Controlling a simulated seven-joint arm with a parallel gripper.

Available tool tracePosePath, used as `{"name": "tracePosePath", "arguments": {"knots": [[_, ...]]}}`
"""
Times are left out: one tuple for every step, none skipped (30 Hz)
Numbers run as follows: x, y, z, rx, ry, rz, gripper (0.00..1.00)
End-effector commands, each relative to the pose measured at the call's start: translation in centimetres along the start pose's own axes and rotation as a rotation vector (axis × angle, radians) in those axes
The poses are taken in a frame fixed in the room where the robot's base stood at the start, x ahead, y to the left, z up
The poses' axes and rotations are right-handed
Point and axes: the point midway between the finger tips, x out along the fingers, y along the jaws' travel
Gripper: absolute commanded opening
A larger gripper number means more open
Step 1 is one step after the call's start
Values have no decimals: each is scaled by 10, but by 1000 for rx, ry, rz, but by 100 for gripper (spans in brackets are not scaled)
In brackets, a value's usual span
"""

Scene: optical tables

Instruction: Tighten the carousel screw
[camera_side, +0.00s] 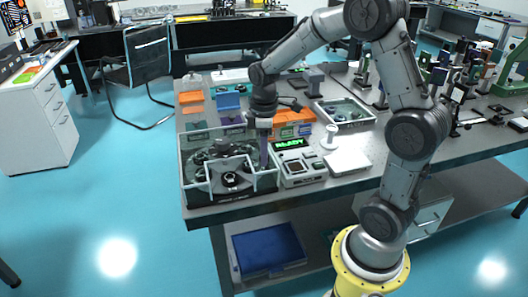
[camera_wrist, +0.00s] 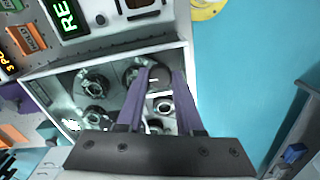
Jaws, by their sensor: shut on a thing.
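The carousel (camera_side: 228,178) stands in a clear-walled box at the front left corner of the table. It carries several dark round holders, which also show in the wrist view (camera_wrist: 95,84). My gripper (camera_side: 264,160) points down at the right side of this box. In the wrist view its two purple fingers (camera_wrist: 163,70) reach over the box and are a small gap apart at the tips. They are shut on a small part between the tips, apparently the carousel screw. That part is mostly hidden, so its seating cannot be told.
A device with a green lit display (camera_side: 290,143) stands right of the box, with a white plate (camera_side: 347,162) beyond it. Orange blocks (camera_side: 293,125) and a grey tray (camera_side: 345,113) are behind. The table's front edge is close to the box.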

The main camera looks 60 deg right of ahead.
Motion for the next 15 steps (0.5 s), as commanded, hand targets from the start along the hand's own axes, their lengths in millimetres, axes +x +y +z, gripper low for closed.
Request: {"name": "tracePosePath", "arguments": {"knots": [[-2, 1, -1, -1, 4, 4, 0], [-2, 1, -1, -1, 4, 4, 0], [-2, 1, -1, -1, 4, 4, 0], [-2, 1, -1, -1, 4, 4, 0], [-2, 1, -1, -1, 4, 4, 0], [-2, 1, -1, -1, 4, 4, 0], [-2, 1, -1, 0, 4, 4, 0], [-2, 1, -1, 0, 4, 4, 0], [-2, 1, -1, 0, 4, 4, 0], [-2, 1, -1, 0, 4, 4, 39], [-2, 1, -1, 0, 4, 4, 44], [-2, 1, -1, 0, 4, 3, 52], [-2, 1, -1, 0, 3, 3, 57], [-2, 1, -1, 0, 3, 3, 62], [-2, 0, 0, 0, 3, 2, 66]]}}
